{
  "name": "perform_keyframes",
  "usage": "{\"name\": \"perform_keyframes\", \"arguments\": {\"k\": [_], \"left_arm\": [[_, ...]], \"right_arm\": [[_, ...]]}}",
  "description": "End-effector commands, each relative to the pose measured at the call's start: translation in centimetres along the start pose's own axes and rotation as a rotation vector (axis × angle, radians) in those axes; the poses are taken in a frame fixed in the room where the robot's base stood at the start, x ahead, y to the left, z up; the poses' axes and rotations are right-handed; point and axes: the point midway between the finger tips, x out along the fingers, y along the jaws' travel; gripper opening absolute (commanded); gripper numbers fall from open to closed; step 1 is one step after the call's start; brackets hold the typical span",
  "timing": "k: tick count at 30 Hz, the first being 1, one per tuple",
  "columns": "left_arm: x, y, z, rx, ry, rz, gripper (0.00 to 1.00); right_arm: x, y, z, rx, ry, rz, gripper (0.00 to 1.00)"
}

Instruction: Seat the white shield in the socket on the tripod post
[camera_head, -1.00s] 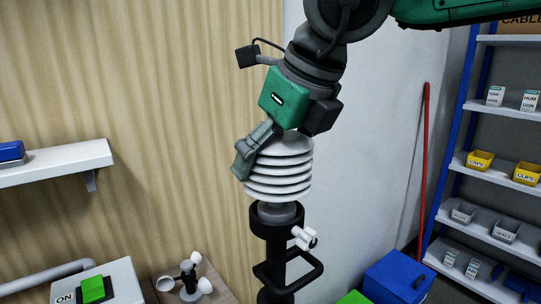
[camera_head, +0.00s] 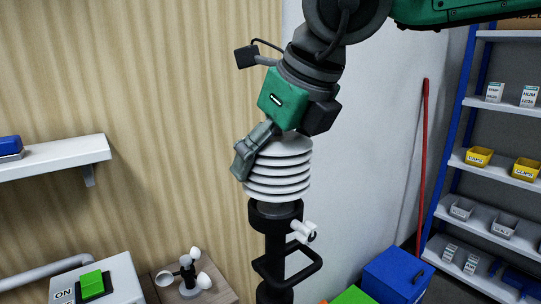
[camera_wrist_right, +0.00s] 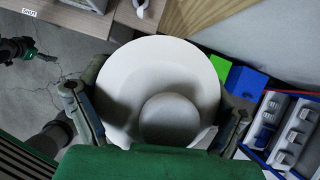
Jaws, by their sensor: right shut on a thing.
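The white shield (camera_head: 280,168), a stack of round ribbed plates, stands nearly upright at the top of the black tripod post (camera_head: 274,250). My right gripper (camera_head: 262,155) is shut on the shield from above. In the right wrist view the shield's round white top (camera_wrist_right: 165,75) lies between the two fingers. A white clamp knob (camera_head: 303,233) sticks out right of the socket.
A box with a green button (camera_head: 92,286) and a cup anemometer (camera_head: 188,276) stand at lower left. A white wall shelf (camera_head: 55,158) is at left. A blue box (camera_head: 397,276) is right of the post, before a shelf rack (camera_head: 492,165) with bins.

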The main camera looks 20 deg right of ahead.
Motion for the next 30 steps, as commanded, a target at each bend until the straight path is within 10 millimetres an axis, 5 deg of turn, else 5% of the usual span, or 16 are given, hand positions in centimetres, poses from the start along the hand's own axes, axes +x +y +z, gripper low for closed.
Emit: {"name": "perform_keyframes", "arguments": {"k": [9,10,11,30], "left_arm": [[0.05,0.00,0.00,0.000,0.000,0.000,0.97],[0.05,0.00,0.00,0.000,0.000,0.000,0.97],[0.05,0.00,0.00,0.000,0.000,0.000,0.97],[-0.57,-0.01,-0.03,0.000,0.000,0.000,0.97]], "right_arm": [[0.10,0.00,-0.03,0.000,-0.001,0.000,0.52],[0.10,-0.01,-0.03,0.000,-0.001,0.000,0.93],[0.10,0.00,-0.03,0.000,-0.001,0.000,1.00],[-0.37,-0.01,0.21,0.000,0.000,0.000,1.00]]}}
